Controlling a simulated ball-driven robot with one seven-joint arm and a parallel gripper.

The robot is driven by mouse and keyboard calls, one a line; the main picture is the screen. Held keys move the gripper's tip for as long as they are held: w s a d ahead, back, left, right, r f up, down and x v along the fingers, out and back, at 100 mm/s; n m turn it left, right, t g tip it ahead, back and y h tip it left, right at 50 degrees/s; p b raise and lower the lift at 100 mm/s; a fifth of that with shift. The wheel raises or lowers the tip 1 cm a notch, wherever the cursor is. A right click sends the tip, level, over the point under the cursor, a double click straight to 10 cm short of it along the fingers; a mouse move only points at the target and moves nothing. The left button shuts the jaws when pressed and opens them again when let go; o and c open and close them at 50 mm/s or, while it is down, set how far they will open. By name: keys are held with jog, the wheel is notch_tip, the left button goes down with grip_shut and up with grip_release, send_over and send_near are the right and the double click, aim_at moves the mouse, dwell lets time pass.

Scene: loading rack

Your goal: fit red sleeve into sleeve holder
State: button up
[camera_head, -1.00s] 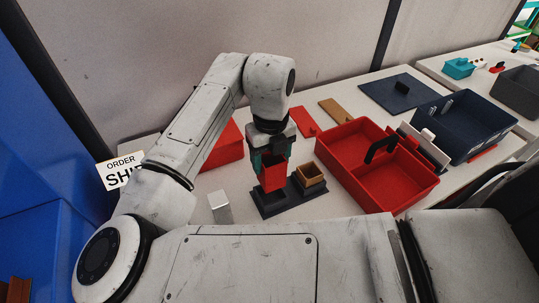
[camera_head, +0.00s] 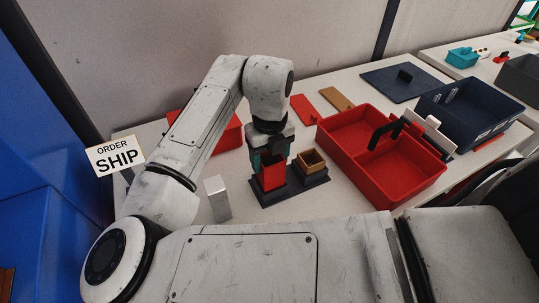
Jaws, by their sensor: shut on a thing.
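The red sleeve (camera_head: 273,178) is an upright open box shape at the left part of the dark sleeve holder (camera_head: 297,190). My gripper (camera_head: 271,160) points down and is shut on the sleeve from above, with teal fingers at its upper edge. The sleeve's lower end is at the holder's left position; I cannot tell whether it is fully seated. A brown sleeve (camera_head: 311,161) stands upright at the holder's right position.
A silver block (camera_head: 217,197) stands left of the holder. A red divided tray with a black handle (camera_head: 350,129) is close on the right. A blue bin (camera_head: 430,116), a dark panel (camera_head: 400,72), and flat red (camera_head: 304,109) and tan (camera_head: 336,97) pieces lie farther back.

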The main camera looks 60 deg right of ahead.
jog(key=shift+f+b, duration=0.7)
jog(key=shift+f, duration=0.45)
jog(key=o, duration=1.1)
notch_tip(320, 180, up, 11)
jog(key=shift+b, duration=0.35)
jog(key=shift+f, duration=0.1)
